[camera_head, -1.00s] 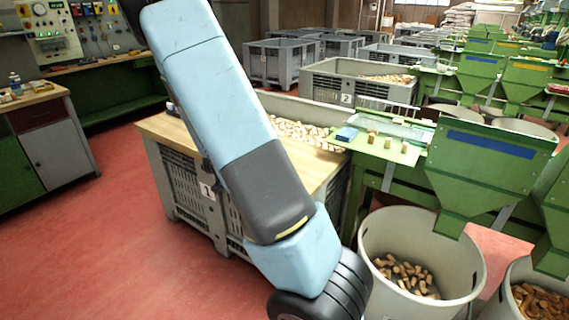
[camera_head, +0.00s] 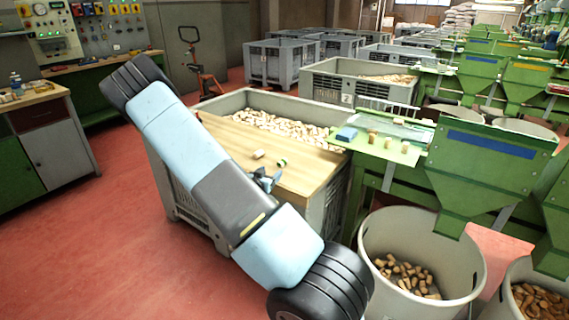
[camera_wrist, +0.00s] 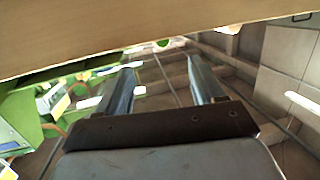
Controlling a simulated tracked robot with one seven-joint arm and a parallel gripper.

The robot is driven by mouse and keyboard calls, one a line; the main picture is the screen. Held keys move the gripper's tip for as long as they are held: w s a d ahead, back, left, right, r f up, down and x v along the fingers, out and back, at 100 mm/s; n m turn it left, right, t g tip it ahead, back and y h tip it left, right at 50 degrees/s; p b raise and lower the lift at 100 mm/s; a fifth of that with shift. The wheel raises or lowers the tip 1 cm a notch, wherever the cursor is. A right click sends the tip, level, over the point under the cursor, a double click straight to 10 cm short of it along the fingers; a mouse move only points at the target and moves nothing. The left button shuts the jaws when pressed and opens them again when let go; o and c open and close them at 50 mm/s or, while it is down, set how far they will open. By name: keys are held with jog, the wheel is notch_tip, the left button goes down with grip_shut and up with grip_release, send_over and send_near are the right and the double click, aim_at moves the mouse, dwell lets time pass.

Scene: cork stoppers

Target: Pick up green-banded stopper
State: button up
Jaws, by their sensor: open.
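The green-banded stopper (camera_head: 281,163) is a small pale stopper with a green band, on the wooden board (camera_head: 225,135) over the near crate. In the wrist view a small green and pale shape, likely this stopper (camera_wrist: 163,42), shows at the edge of the board (camera_wrist: 120,25). My gripper (camera_head: 266,180) is at the board, in front of the stopper and slightly left of it, apart from it. In the wrist view my gripper (camera_wrist: 162,65) has its two fingers spread with nothing between them.
Another pale stopper (camera_head: 258,154) lies left of the green-banded one. The crate (camera_head: 245,98) behind the board is full of corks. A green bench (camera_head: 395,152) with several corks and a blue block (camera_head: 346,134) stands at right. A bin (camera_head: 455,265) is at front right.

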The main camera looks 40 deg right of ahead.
aim_at(279, 164)
jog(key=x, duration=1.1)
jog(key=shift+w+d+f, duration=0.1)
jog(key=shift+w+f, duration=0.1)
jog(key=shift+c, duration=0.2)
jog(key=c, duration=1.1)
jog(key=shift+c, duration=0.2)
jog(key=shift+r, duration=0.1)
